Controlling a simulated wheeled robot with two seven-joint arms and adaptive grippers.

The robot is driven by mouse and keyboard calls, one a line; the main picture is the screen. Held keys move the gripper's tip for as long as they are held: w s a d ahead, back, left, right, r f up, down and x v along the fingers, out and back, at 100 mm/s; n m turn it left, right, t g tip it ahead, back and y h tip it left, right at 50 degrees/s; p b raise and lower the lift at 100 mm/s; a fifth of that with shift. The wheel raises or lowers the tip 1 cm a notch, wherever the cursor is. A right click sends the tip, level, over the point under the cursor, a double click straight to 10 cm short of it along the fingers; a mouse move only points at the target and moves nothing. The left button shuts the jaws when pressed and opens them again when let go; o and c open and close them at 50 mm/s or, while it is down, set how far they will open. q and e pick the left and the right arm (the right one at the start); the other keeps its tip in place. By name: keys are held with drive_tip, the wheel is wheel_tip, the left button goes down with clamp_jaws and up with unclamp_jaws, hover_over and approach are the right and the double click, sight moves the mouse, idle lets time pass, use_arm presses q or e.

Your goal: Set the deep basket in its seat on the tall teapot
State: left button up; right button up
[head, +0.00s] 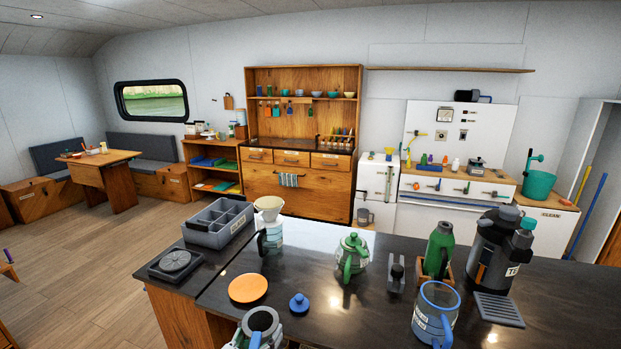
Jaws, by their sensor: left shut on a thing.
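At the bottom edge is a grey, thick-rimmed round piece with a dark hollow, which looks like the deep basket (262,319). The frame cuts it off. Green and pale parts beside it seem to include my left gripper (238,339), shut, with its fingers barely visible. Whether the basket is apart from a pot below or inside one cannot be told. A green teapot (352,256) with its lid on stands mid-counter; I cannot tell whether the tall teapot is this one or lies under the basket. My right gripper is not in view.
An orange disc (248,288) and a blue knobbed lid (299,303) lie close by. A cream cone on a jug (270,238), a grey divided tray (216,224), a blue jug (436,312), a green flask (439,246) and a dark dispenser (496,248) stand around. The counter's front middle is clear.

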use_arm(q)
drive_tip(key=s+a+f+n+t+y, duration=0.2)
drive_tip(key=a+f+n+y, duration=0.3)
drive_tip(key=a, duration=0.5)
wheel_tip(320, 180, down, 2)
drive_tip(key=s+y, duration=0.1)
drive_tip(key=y, duration=0.2)
drive_tip(key=shift+n, duration=0.3)
drive_tip(key=shift+w+d, duration=0.15)
idle(3.0)
